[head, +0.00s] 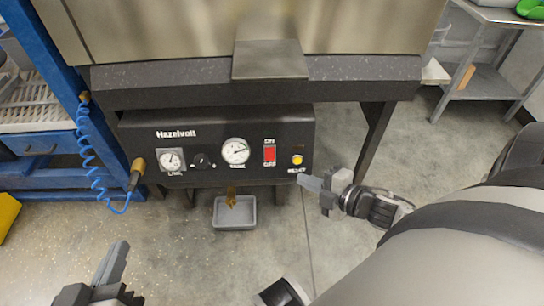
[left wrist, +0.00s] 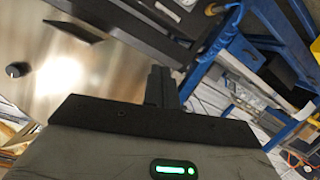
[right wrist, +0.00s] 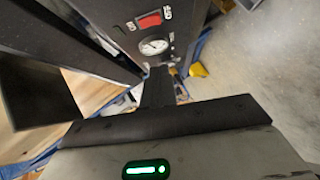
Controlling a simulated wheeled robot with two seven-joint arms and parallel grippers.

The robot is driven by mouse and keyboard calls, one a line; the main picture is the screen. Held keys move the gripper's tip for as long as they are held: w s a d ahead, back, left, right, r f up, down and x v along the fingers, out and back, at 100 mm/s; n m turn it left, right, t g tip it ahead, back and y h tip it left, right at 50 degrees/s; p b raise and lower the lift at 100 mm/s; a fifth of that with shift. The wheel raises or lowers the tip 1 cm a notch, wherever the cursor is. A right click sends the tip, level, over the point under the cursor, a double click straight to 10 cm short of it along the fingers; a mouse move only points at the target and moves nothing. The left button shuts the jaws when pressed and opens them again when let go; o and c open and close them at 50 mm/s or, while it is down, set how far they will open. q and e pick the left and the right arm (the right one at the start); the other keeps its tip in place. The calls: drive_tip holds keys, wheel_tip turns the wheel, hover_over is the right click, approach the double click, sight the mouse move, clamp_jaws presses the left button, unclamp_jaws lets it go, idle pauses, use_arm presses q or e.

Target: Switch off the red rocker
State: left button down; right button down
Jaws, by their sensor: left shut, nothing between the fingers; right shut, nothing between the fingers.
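The red rocker (head: 269,154) sits on the black Hazelvolt panel (head: 215,160), between the ON label above it and the OFF label below it. It also shows in the right wrist view (right wrist: 149,21). I cannot tell which end of it is pressed in. My right gripper (head: 304,180) is shut and empty, just below and to the right of the rocker, near the panel's lower right corner. Its fingers also show in the right wrist view (right wrist: 158,85). My left gripper (head: 121,248) is shut and empty, low at the left, well apart from the panel.
A yellow button (head: 297,159) sits right of the rocker, and a large gauge (head: 235,151) sits left of it. A grey tray (head: 235,213) stands below the panel. A blue frame with a coiled hose (head: 95,155) is at left. A dark ledge (head: 350,80) overhangs the panel.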

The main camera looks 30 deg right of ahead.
drive_tip(key=b, duration=0.6)
approach(270, 154)
drive_tip(key=w+a+f, duration=0.3)
drive_tip(key=w+a, duration=0.1)
drive_tip(key=w, duration=0.1)
use_arm(q)
drive_tip(key=shift+w+d+r+n+t+h, duration=0.15)
drive_tip(key=shift+r+t+h, duration=0.2)
drive_tip(key=shift+r, duration=0.1)
drive_tip(key=shift+w+d+r+n+t+h, duration=0.2)
drive_tip(key=shift+r+t+h, duration=0.1)
drive_tip(key=shift+r, duration=0.15)
drive_tip(key=shift+w+d+r+n+t+h, duration=0.15)
drive_tip(key=shift+r+t+h, duration=0.2)
drive_tip(key=shift+r, duration=0.1)
use_arm(e)
drive_tip(key=shift+w+d+r, duration=0.1)
drive_tip(key=shift+w+d, duration=0.25)
drive_tip(key=shift+d, duration=0.15)
